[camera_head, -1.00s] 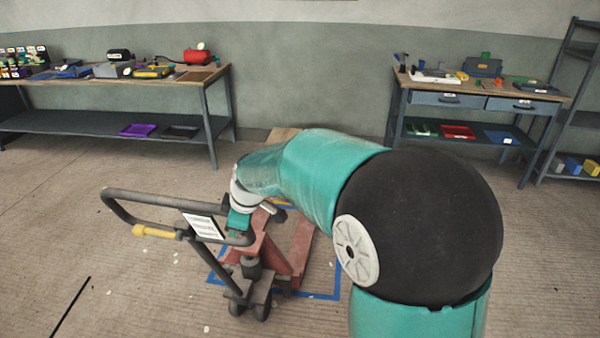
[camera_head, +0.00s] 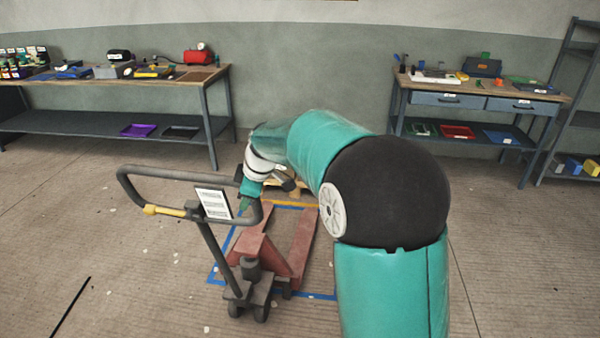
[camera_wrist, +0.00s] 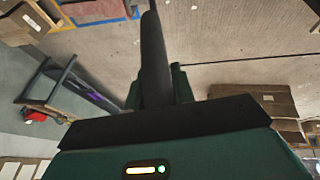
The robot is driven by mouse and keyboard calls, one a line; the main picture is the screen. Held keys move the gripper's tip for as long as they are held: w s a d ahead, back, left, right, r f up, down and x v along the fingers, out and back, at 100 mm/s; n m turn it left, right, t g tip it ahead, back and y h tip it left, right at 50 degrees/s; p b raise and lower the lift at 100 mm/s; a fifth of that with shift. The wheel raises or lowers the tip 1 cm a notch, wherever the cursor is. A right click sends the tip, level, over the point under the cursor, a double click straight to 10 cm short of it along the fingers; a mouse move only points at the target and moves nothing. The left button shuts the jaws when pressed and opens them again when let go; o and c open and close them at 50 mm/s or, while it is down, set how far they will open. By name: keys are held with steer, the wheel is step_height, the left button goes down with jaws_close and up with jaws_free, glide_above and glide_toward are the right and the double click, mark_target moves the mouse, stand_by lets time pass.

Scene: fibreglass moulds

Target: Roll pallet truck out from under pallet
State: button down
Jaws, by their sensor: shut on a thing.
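The pallet truck (camera_head: 262,255) stands on the floor in the head view, with red forks, dark wheels and a dark looped handle (camera_head: 135,185) with a yellow grip. Its forks point away from me, and a long stretch of them shows bare. My gripper (camera_head: 246,195) is shut on the right side of the handle loop. In the wrist view the dark handle bar (camera_wrist: 153,55) runs between the fingers of my gripper (camera_wrist: 157,92). A bit of pale wood, perhaps the pallet (camera_head: 272,188), shows behind my wrist; my arm hides most of it, so the fork tips' position is unclear.
Blue tape (camera_head: 216,268) marks a rectangle on the floor around the truck. A long workbench (camera_head: 110,82) stands at the back left and a drawer bench (camera_head: 480,100) at the back right. A shelf rack (camera_head: 575,110) is at the far right.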

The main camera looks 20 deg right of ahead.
steer(key=w+d+r, duration=0.2)
steer(key=w+d, duration=0.4)
steer(key=w, duration=0.2)
steer(key=shift+w+d+g, duration=0.15)
steer(key=shift+g, duration=0.25)
steer(key=shift+r, duration=0.2)
steer(key=c, duration=1.4)
jaws_free()
steer(key=shift+c, duration=0.2)
steer(key=o, duration=0.4)
steer(key=shift+s+r, duration=0.1)
steer(key=shift+s, duration=0.1)
steer(key=shift+c, duration=0.2)
steer(key=shift+w+a+f, duration=0.1)
steer(key=shift+a+f, duration=0.1)
steer(key=shift+a, duration=0.05)
